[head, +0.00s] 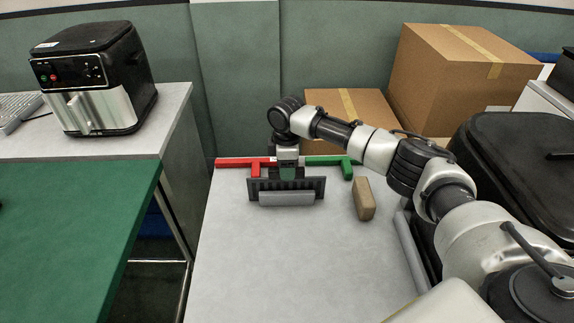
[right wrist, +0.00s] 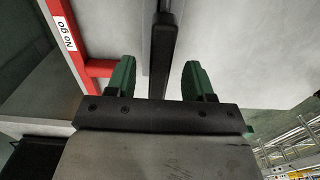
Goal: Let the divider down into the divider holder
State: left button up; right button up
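The divider, a dark ribbed panel (head: 316,186), stands at the back of the grey table. A light grey bar (head: 287,199) lies along its front; this appears to be part of the divider holder. My right gripper (head: 287,175) points down over the middle of the panel. In the right wrist view its green fingers (right wrist: 160,82) are spread on either side of the divider's dark top edge (right wrist: 163,45), with a gap showing on each side. Whether the divider sits fully in the holder is hidden. My left gripper is not in view.
A red bar (head: 232,162) marked "No go" and a green bar (head: 346,166) flank the gripper. A brown block (head: 364,198) stands to the right. Cardboard boxes (head: 450,70) are behind. The table's (head: 285,265) front is clear. A fryer (head: 95,80) is at left.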

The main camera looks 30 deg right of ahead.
notch_tip(320, 180, up, 11)
jog(key=b, duration=0.1)
dwell(0.5)
jog(key=shift+f, duration=0.15)
